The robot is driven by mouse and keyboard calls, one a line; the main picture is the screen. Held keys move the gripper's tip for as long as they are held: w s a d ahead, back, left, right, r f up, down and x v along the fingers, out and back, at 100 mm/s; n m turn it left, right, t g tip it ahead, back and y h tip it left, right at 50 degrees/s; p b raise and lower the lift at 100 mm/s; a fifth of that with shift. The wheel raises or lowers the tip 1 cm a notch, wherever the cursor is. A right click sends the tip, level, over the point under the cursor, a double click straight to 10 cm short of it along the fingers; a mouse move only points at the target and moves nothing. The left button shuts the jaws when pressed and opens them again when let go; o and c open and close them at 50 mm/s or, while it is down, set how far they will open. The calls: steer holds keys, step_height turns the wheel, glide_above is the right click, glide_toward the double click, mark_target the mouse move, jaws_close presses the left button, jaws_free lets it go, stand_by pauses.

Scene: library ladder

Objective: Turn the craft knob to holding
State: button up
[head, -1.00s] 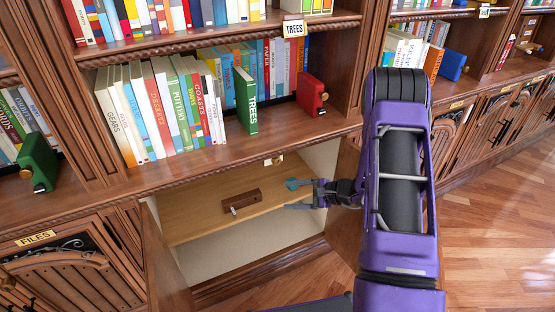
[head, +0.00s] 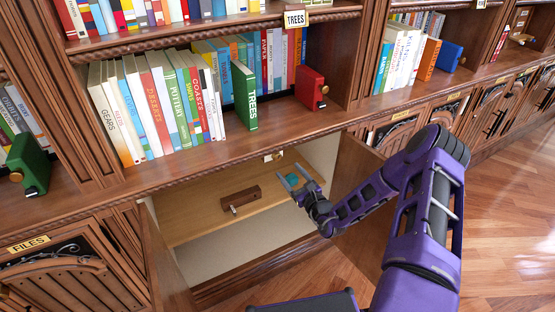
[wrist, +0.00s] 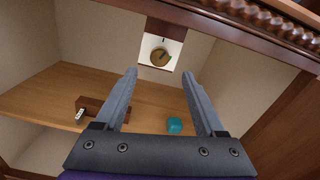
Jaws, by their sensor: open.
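The craft knob (wrist: 160,57) is a round brass-coloured dial on a white plate in the wrist view. A dark mark shows on the plate above it and a dark line on its face; any lettering is too small to read. In the head view the small white plate (head: 274,156) hangs under the shelf edge, at the top of the open cabinet. My gripper (wrist: 160,73) is open and empty. Its fingertips point up towards the knob, one to each side in the picture, apparently short of it. It also shows at the cabinet opening in the head view (head: 292,174).
Inside the cabinet, a wooden shelf (wrist: 52,90) holds a brown block with a light lever (wrist: 88,106) and a small teal object (wrist: 174,125). Open doors (head: 165,262) flank the opening. Books and a red box (head: 311,88) stand above.

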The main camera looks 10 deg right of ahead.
mark_target(278, 158)
steer(key=b+x, duration=0.1)
steer(key=x, duration=0.8)
steer(key=shift+w, duration=0.15)
jaws_close()
